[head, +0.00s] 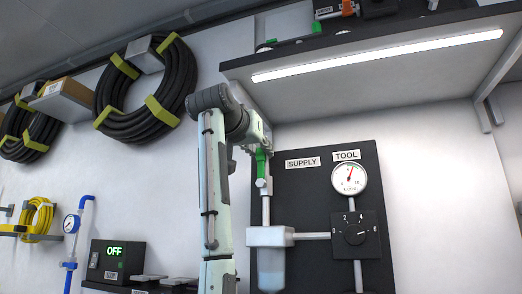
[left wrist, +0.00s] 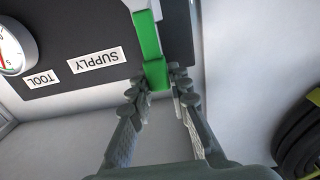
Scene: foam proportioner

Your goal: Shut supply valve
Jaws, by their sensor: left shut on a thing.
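The supply valve's green handle (head: 261,166) is at the left of the dark panel (head: 300,205), beside the SUPPLY label (head: 302,162). It stands near upright above a grey pipe. In the left wrist view the green handle (left wrist: 148,40) runs down between my fingers. My left gripper (left wrist: 160,84) is shut on the handle's end. In the head view my left gripper (head: 258,143) is at the handle's top, partly hidden by my arm. My right gripper is out of view.
The panel also carries the TOOL gauge (head: 349,178), a numbered dial (head: 355,234) and a clear bowl (head: 270,268). A lit shelf (head: 370,75) overhangs it. Coiled black hose (head: 145,88) hangs left. A box (head: 117,262) reading OFF is lower left.

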